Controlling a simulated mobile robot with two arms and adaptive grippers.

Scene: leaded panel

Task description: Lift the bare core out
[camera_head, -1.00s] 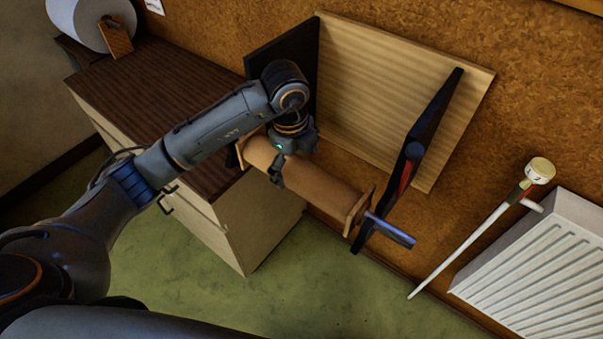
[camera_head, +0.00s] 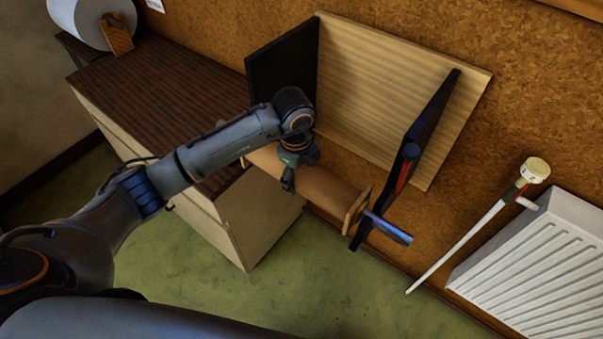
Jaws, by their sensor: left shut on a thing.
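The bare core (camera_head: 330,190) is a brown cylinder with a flat wooden flange (camera_head: 357,211) at its right end. A blue-grey rod (camera_head: 390,228) sticks out past that flange. My left gripper (camera_head: 288,180) is shut on the core near its middle, from above. The core is tilted, its right end lower in the picture. My left arm hides part of its left end. The holder has a pale wooden back board (camera_head: 385,85), a dark left side plate (camera_head: 283,70) and a dark right arm (camera_head: 420,135) with a red strip. My right gripper is not in view.
A dark-topped cabinet (camera_head: 150,95) stands left of the holder. A white roll (camera_head: 90,22) sits on a stand at the far left. A white radiator (camera_head: 540,265) and a white pipe with a valve (camera_head: 460,240) are at the right. Green floor (camera_head: 310,285) lies open below.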

